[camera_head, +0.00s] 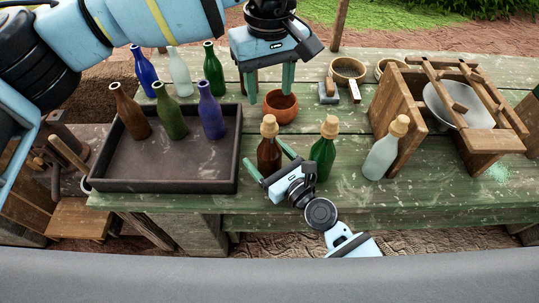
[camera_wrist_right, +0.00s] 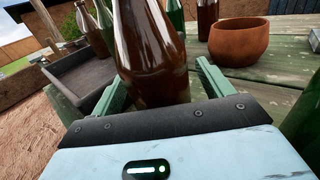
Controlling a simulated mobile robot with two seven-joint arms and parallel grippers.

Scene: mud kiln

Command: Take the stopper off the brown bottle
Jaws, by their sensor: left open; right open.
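The brown bottle (camera_head: 269,153) stands upright on the green table with a tan stopper (camera_head: 269,126) in its neck. My right gripper (camera_head: 268,160) is open, low at the table, with its fingers on either side of the brown bottle's body. In the right wrist view the brown bottle (camera_wrist_right: 150,50) rises between the two open fingers; its top is out of that view. I cannot tell if the fingers touch the glass. My left gripper (camera_head: 270,82) is open and empty, pointing down above and behind the terracotta bowl (camera_head: 280,106), higher than the stopper.
A stoppered green bottle (camera_head: 323,155) stands close right of my right gripper, and a stoppered clear bottle (camera_head: 382,156) farther right. A dark tray (camera_head: 165,186) with unstoppered bottles is at left.

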